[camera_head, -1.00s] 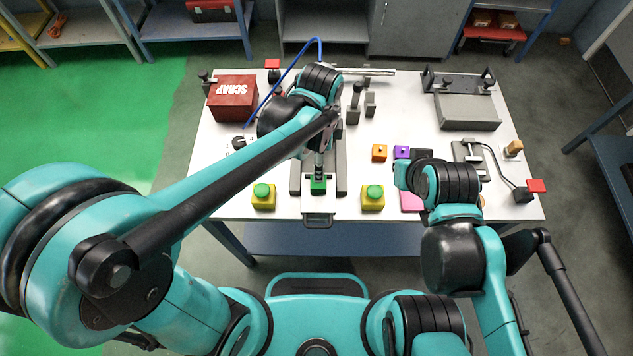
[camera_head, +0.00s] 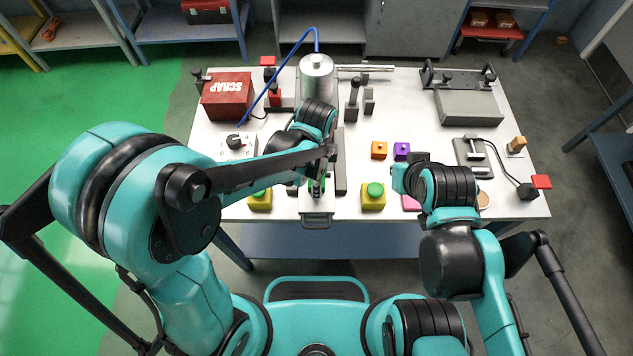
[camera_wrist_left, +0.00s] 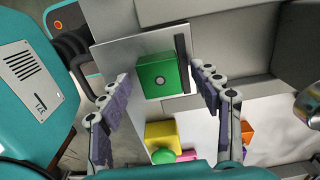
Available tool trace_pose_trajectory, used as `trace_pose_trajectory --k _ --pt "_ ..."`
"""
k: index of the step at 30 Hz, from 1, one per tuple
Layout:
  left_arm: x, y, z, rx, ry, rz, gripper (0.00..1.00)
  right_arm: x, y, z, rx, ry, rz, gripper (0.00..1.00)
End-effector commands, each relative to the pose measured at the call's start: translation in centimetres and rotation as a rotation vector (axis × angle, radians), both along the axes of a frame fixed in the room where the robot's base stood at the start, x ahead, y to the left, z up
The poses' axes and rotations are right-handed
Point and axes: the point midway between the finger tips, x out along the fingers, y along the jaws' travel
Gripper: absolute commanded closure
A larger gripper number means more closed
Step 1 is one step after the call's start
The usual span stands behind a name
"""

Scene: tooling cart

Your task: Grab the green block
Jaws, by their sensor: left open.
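In the head view, the block (camera_head: 316,184) is mostly hidden by my left gripper (camera_head: 318,188), which is at the front middle of the table. In the left wrist view, my left gripper (camera_wrist_left: 160,84) is open, with its fingers on either side of the block and a gap showing on both sides. My right arm hangs over the right part of the table, and its fingers are hidden behind its wrist.
Yellow boxes with green buttons stand left (camera_head: 259,199) and right (camera_head: 373,197) of the block. Orange (camera_head: 379,150) and purple (camera_head: 402,151) blocks lie to the right. A red scrap box (camera_head: 228,95) and a silver cylinder (camera_head: 317,75) stand further back.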

Motion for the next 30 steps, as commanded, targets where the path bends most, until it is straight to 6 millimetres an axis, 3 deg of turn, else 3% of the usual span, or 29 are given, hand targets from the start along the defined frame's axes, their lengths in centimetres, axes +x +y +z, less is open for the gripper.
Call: trace_pose_trajectory --k 2,6,9,12,20,25,29,30 --pt "0.0 0.0 0.0 0.000 0.000 0.000 0.36 0.0 0.0 0.0 0.000 0.000 0.000 1.00" --pt "0.0 0.0 0.1 0.000 0.000 0.000 0.73 0.0 0.0 0.0 0.000 0.000 0.000 1.00" --pt "0.0 0.0 0.1 0.000 0.000 0.000 0.95 0.0 0.0 0.0 0.000 0.000 0.000 1.00" --pt "0.0 0.0 0.1 0.000 0.000 0.000 1.00 0.0 0.0 0.0 0.000 0.000 0.000 1.00" --pt "0.0 0.0 0.4 0.000 0.000 0.000 1.00 0.0 0.0 0.2 0.000 0.000 0.000 1.00" --pt "0.0 0.0 2.2 0.000 0.000 0.000 1.00 0.0 0.0 1.0 0.000 0.000 0.000 1.00" --pt "0.0 0.0 4.8 0.000 -0.001 0.000 1.00 0.0 0.0 2.1 0.000 0.000 0.000 1.00" --pt "-0.3 -1.1 5.1 0.000 0.000 -0.006 1.00 0.0 0.0 2.2 0.000 0.000 0.000 1.00"
